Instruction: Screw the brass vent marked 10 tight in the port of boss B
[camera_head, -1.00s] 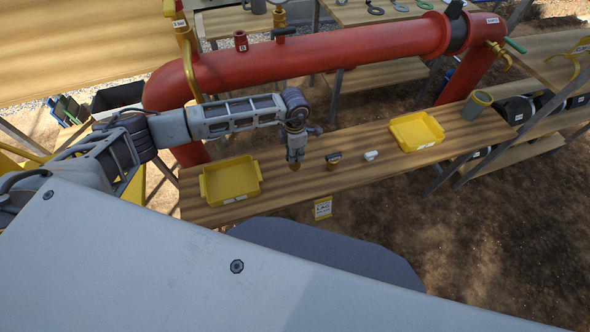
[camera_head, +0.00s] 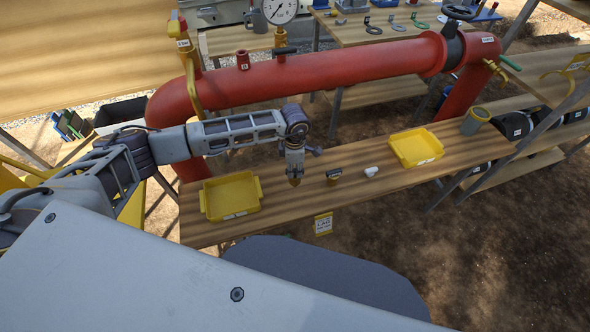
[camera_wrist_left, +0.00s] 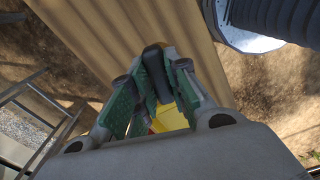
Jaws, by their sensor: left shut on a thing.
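My left gripper (camera_head: 295,177) points down over the wooden shelf board, left of a small dark-topped brass piece (camera_head: 333,175). It is shut on a brass piece (camera_head: 294,182) whose tip shows below the fingers, close to the board. I cannot tell whether it touches the board, and no number is readable on either brass piece. In the left wrist view the green-padded fingers (camera_wrist_left: 158,85) close around a dark part (camera_wrist_left: 155,62). A short red boss (camera_head: 243,60) with a small white label, seemingly B, stands on the red pipe. My right gripper is not in view.
A yellow tray (camera_head: 257,190) lies to the left on the board and another yellow tray (camera_head: 393,148) to the right. A small white item (camera_head: 371,171) and a grey cup (camera_head: 475,121) also stand there. The red pipe (camera_head: 340,64) and a round gauge (camera_head: 280,10) are behind.

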